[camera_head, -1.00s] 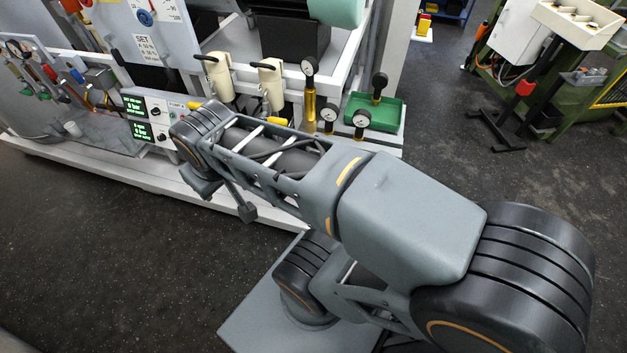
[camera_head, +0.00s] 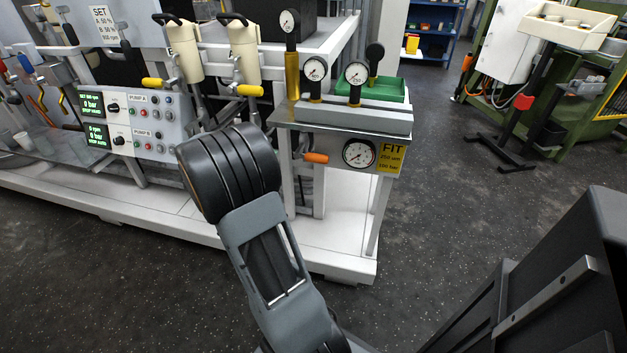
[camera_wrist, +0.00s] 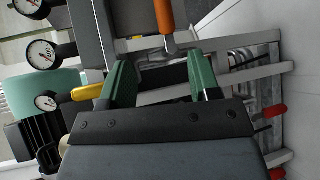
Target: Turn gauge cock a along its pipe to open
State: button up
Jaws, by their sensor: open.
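An orange-handled lever (camera_head: 316,158) sticks out below the bench edge, left of a round dial on the test panel. In the wrist view the orange handle (camera_wrist: 166,15) lies beyond the fingertips, in line with the gap. My arm hides the gripper in the head view.
The FIT sign (camera_head: 390,158) is right of the panel dial (camera_head: 358,153). The pump control box (camera_head: 137,122) is at left. Dark floor (camera_head: 430,230) is open at right.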

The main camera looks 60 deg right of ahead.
aim_at(310, 159)
jog(key=shift+h, duration=0.5)
jog(key=b+x, duration=0.1)
jog(key=x, duration=0.4)
jog(key=f+b+x, duration=0.1)
jog(key=x, duration=0.4)
jog(key=w+f+b+x, duration=0.1)
jog(key=b+x, duration=0.1)
jog(key=x, duration=0.3)
jog(key=shift+s+d, duration=0.1)
jog(key=shift+d, duration=0.25)
jog(key=shift+c, duration=0.5)
grip_shut()
